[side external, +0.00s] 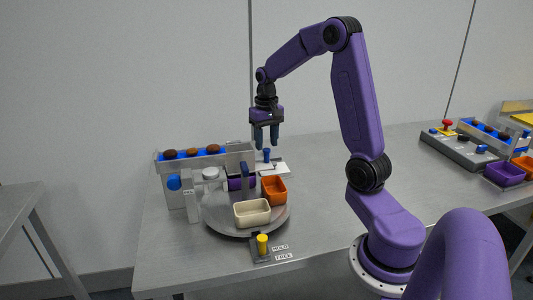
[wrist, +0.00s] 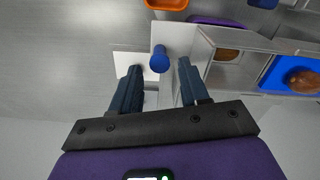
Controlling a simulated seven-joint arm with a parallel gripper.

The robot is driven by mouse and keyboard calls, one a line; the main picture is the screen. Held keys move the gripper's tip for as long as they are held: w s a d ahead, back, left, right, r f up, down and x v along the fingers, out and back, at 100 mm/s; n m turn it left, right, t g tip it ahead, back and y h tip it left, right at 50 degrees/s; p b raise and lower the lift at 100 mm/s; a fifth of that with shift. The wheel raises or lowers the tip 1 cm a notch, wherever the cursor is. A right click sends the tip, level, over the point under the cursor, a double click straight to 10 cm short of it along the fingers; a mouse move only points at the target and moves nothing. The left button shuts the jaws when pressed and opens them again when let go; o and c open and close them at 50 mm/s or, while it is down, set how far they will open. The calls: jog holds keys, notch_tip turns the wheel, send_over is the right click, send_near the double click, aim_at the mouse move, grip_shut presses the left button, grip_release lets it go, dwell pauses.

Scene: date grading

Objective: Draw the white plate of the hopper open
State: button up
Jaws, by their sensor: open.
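The white plate (side external: 279,169) juts out at the right end of the grey hopper (side external: 205,158), and a blue knob (side external: 267,156) stands up from it. In the wrist view the plate (wrist: 178,42) lies beside the hopper's outlet end, with the knob (wrist: 159,60) on it. My gripper (side external: 267,143) points down, just above the knob. In the wrist view my gripper (wrist: 160,66) is open, with one dark blue finger on either side of the knob. I cannot tell whether a finger touches it.
Dates lie in the hopper's blue channel (side external: 185,154). A round turntable (side external: 222,222) bears cream (side external: 252,212), orange (side external: 274,190) and purple (side external: 240,183) bins. A yellow-knobbed lever (side external: 262,244) is at the front, by HOLD and FREE labels. Another station (side external: 470,145) stands far right.

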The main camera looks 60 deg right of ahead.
aim_at(267, 149)
jog(key=shift+f, duration=2.4)
grip_shut()
